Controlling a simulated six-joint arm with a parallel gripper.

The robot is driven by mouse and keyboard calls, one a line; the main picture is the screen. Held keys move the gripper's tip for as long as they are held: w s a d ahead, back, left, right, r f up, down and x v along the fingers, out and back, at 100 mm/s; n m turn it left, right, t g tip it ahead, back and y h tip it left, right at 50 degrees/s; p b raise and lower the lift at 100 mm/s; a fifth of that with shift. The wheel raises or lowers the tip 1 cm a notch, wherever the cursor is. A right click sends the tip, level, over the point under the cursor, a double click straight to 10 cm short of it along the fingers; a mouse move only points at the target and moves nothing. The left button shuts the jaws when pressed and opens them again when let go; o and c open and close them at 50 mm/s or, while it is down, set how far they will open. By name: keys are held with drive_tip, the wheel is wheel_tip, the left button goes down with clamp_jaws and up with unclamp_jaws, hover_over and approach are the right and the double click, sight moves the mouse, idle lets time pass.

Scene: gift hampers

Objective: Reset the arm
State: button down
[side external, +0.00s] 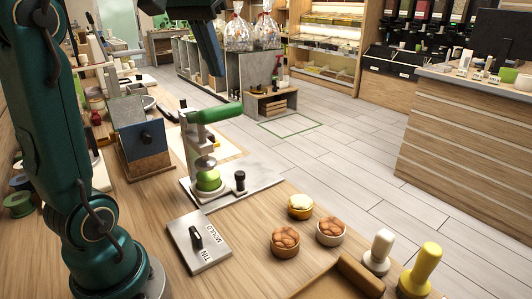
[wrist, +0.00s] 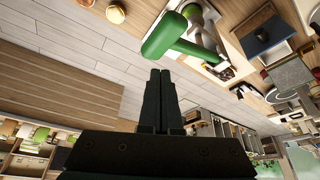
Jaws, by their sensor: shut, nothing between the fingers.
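My gripper (side external: 208,50) hangs high over the work table at the top of the side external view, pointing down. In the wrist view its two dark fingers (wrist: 160,100) lie together, with nothing between them. A press with a green handle (side external: 218,112) stands on a metal plate on the table, below and clear of my gripper. The green handle also shows in the wrist view (wrist: 165,36). A round green piece (side external: 208,180) sits under the press head.
Three small filled bowls, one of them here (side external: 285,242), stand at the front of the wooden table. A grey slab marked TIN MOULD (side external: 199,243) lies nearby. A white stamp (side external: 379,249) and a yellow stamp (side external: 422,268) stand front right. Open floor lies beyond the table.

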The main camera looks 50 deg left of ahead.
drive_tip(key=shift+r, duration=0.15)
drive_tip(key=shift+d+r, duration=0.15)
drive_tip(key=shift+d, duration=0.1)
drive_tip(key=s+d+f+m, duration=0.2)
drive_tip(key=s+d+f, duration=0.1)
drive_tip(key=d+f, duration=0.1)
drive_tip(key=s+d+f+m+t+h, duration=0.1)
drive_tip(key=s+d+f+m, duration=0.1)
drive_tip(key=f, duration=0.5)
drive_tip(key=s+d+f+m+h, duration=0.1)
drive_tip(key=s+d+f+m, duration=0.1)
drive_tip(key=d+f, duration=0.3)
drive_tip(key=shift+s+d+f+t, duration=0.3)
drive_tip(key=shift+s+d+f, duration=0.15)
drive_tip(key=shift+s, duration=0.45)
